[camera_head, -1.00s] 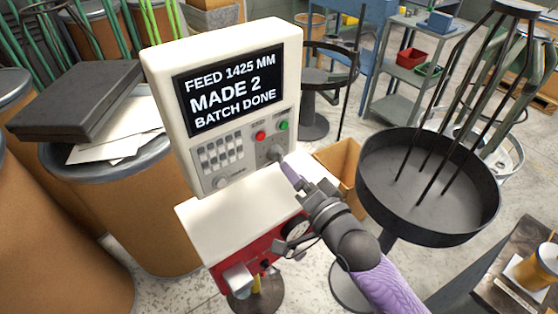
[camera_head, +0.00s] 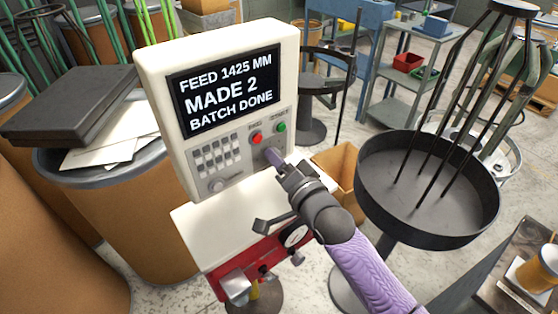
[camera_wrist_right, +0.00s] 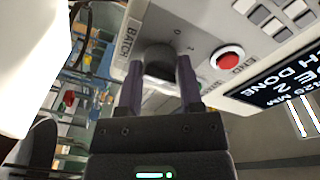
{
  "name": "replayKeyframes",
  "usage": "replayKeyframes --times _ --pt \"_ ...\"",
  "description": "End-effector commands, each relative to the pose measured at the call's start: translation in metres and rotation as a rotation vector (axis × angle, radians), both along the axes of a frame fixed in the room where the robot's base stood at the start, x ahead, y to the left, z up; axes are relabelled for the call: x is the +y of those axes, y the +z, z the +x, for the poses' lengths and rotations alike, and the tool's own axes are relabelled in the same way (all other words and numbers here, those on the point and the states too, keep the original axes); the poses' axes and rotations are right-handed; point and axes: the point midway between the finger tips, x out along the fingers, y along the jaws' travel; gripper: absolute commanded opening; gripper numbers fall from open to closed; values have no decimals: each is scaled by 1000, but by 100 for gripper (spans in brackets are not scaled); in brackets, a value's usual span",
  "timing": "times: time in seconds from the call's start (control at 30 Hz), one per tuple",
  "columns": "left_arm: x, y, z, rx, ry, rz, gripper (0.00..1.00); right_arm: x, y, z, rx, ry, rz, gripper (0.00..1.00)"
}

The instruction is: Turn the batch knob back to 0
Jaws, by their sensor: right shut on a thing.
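The white control console (camera_head: 156,98) stands in the middle left. Its black screen (camera_head: 232,92) reads "FEED 1425 MM, MADE 2, BATCH DONE". My right gripper (camera_head: 270,158) reaches in from the lower right to the lower right of the panel and covers the batch knob in the head view. In the right wrist view the grey batch knob (camera_wrist_right: 158,62) sits between the two purple fingers of that gripper (camera_wrist_right: 160,88), beside the "BATCH" label (camera_wrist_right: 129,38). The gripper is shut on the knob. Its pointer setting is hidden. My left gripper is out of view.
A red button (camera_head: 257,138) and a green button (camera_head: 282,127) sit just above the knob. A round black tray (camera_head: 385,214) with upright rods stands right of my arm.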

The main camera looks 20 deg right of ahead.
Motion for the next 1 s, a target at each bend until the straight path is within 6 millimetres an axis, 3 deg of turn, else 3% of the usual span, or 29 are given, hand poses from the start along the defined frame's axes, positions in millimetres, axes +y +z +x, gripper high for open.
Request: replayKeyframes --times 0.43,1.0 --pt "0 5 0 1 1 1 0 0 1 0 -30 -1 -80 0" --pt "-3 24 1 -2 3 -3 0 0 1 0 -202 0 -556 0"
